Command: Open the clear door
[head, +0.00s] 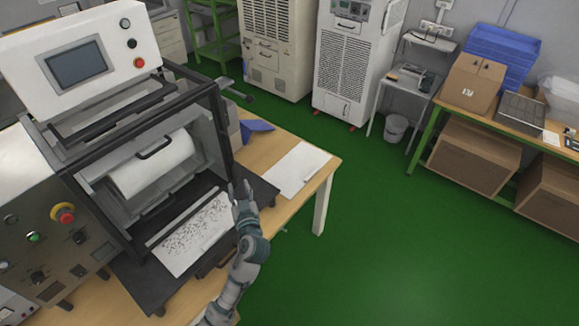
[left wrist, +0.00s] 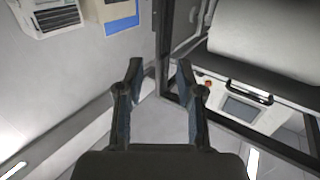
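The machine (head: 28,160) stands on a wooden table at the left of the head view. Its dark-framed chamber (head: 228,130) has a white drum (head: 150,170) and a black handle (head: 155,148) in front of the drum. The clear pane is hard to make out, and I cannot tell whether the door is shut. My left gripper (head: 241,190) is beside the lower right corner of the chamber frame. In the left wrist view, my left gripper (left wrist: 159,68) has its fingers apart with nothing between them. The dark frame post (left wrist: 164,45) is just beyond the fingertips. My right gripper is not in view.
A speckled white sheet (head: 195,235) lies on a dark plate before the chamber. White paper (head: 295,168) lies on the table (head: 262,130). Green floor (head: 370,250) is clear to the right.

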